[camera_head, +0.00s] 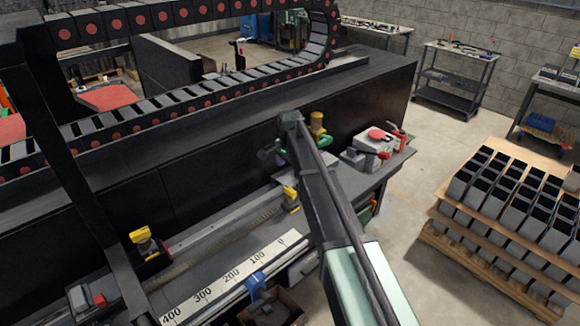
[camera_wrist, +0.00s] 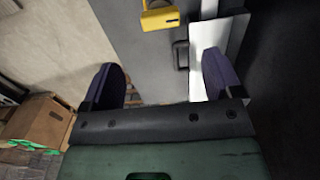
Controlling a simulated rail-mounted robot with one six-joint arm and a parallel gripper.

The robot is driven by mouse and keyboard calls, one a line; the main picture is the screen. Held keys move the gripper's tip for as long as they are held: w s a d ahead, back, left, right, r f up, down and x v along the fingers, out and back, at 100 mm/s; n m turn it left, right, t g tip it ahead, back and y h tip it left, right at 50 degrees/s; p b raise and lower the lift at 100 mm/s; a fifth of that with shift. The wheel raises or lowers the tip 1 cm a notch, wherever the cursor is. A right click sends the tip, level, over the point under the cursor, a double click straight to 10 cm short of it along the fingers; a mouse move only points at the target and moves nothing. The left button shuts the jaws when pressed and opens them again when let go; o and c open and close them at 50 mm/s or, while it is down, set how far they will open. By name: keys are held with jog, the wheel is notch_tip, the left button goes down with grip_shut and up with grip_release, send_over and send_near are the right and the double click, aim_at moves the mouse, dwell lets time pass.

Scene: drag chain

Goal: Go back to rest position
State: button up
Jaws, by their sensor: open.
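My gripper (camera_wrist: 160,82) is open in the wrist view, with its two dark fingers wide apart and nothing between them. In the head view my arm reaches up from the lower right to above the bench, and the gripper end is mostly hidden behind the arm links. The black drag chain (camera_head: 190,97) with red dots runs along the top of the bench and loops up at the back.
Grey equipment (camera_head: 368,150) with a red top stands at the bench's right end. A loaded pallet (camera_head: 470,262) stands right. Open floor (camera_head: 425,135) lies between.

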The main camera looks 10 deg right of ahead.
jog(key=s+f+n+b, duration=0.4)
jog(key=s+f+b, duration=0.1)
jog(key=s, duration=0.6)
jog(key=s+f+n+b, duration=0.4)
jog(key=s+f+b, duration=0.1)
jog(key=s, duration=0.6)
jog(key=s+f+n+b, duration=0.4)
jog(key=s+f+b, duration=0.1)
jog(key=s, duration=0.6)
jog(key=shift+s, duration=0.35)
jog(key=shift+f, duration=0.1)
